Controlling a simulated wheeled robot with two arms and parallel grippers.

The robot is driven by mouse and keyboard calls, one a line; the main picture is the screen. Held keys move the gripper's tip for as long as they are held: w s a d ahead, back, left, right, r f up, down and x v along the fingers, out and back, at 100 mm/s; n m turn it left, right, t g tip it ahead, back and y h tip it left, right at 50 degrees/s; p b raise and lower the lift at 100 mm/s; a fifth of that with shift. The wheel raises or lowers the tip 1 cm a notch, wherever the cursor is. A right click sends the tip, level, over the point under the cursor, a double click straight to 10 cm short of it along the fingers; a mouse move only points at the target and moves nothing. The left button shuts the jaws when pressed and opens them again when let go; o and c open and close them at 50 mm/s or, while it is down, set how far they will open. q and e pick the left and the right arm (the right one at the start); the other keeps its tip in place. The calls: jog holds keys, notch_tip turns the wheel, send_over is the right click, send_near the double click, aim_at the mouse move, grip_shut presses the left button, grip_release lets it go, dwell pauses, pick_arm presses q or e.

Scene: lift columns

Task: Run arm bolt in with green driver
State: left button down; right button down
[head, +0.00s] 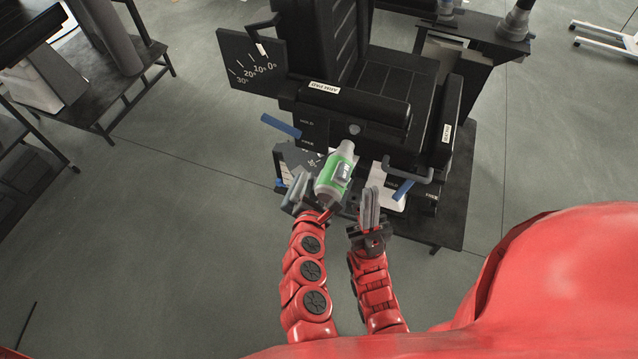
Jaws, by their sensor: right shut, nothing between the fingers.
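The green driver (333,176), green with a pale grey nose and grey base, is tilted with its nose up toward the chair. My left gripper (314,192) is around the driver's lower part; the driver hides one finger. My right gripper (370,207) is shut and empty, just right of the driver and apart from it. The arm pad (352,103) is a black block labelled ARM PAD on the chair's near side. A small grey round part (354,129) shows on the face below it; I cannot tell whether it is the arm bolt.
A black chair (385,75) stands on a dark platform (455,205). Blue levers (281,126) (403,190) and a grey handle (408,174) stick out toward me. An angle-scale plate (250,62) is at upper left. Open grey floor (180,240) lies to the left.

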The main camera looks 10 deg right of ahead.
aim_at(312, 197)
pick_arm(q)
jog(key=shift+s+a+r+p, duration=0.1)
jog(key=shift+s+a+p, duration=0.1)
jog(key=shift+s+a, duration=0.45)
jog(key=shift+s+a+p, duration=0.2)
jog(key=shift+s+a, duration=0.1)
jog(key=shift+s, duration=0.55)
jog(key=shift+s+a, duration=0.15)
jog(key=shift+a, duration=0.05)
